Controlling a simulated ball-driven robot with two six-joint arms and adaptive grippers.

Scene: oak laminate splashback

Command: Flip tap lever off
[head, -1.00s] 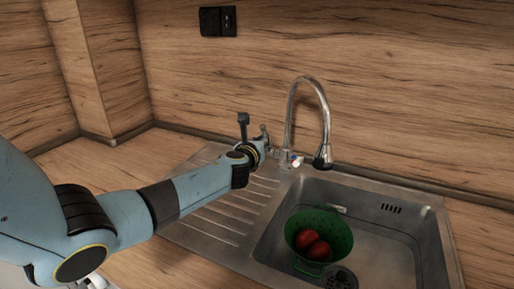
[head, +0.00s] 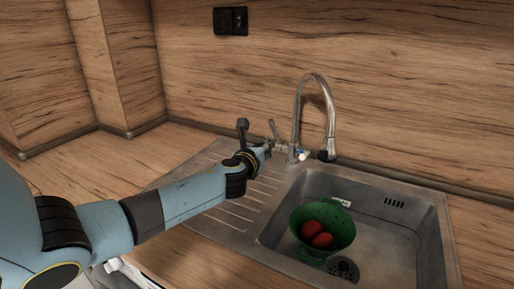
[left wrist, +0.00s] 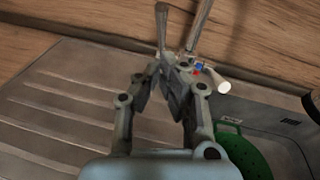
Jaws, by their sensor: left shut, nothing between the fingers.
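The chrome tap (head: 296,118) stands behind the sink with a high curved spout. Its body has a red and blue mark and a pale stub, which also shows in the left wrist view (left wrist: 215,82). The slim tap lever (head: 273,129) points upward at the left of the tap body; it also shows in the left wrist view (left wrist: 161,27). My left gripper (head: 266,149) is shut and empty, its tips just below and in front of the lever. In the left wrist view its fingertips (left wrist: 163,68) overlap the lever's lower end; contact cannot be told.
A green colander (head: 345,230) with red round items sits in the steel sink basin (head: 395,235). The ribbed drainboard (head: 205,211) under my left arm is clear. The wooden splashback (head: 400,90) rises close behind the tap and carries a black socket (head: 230,20).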

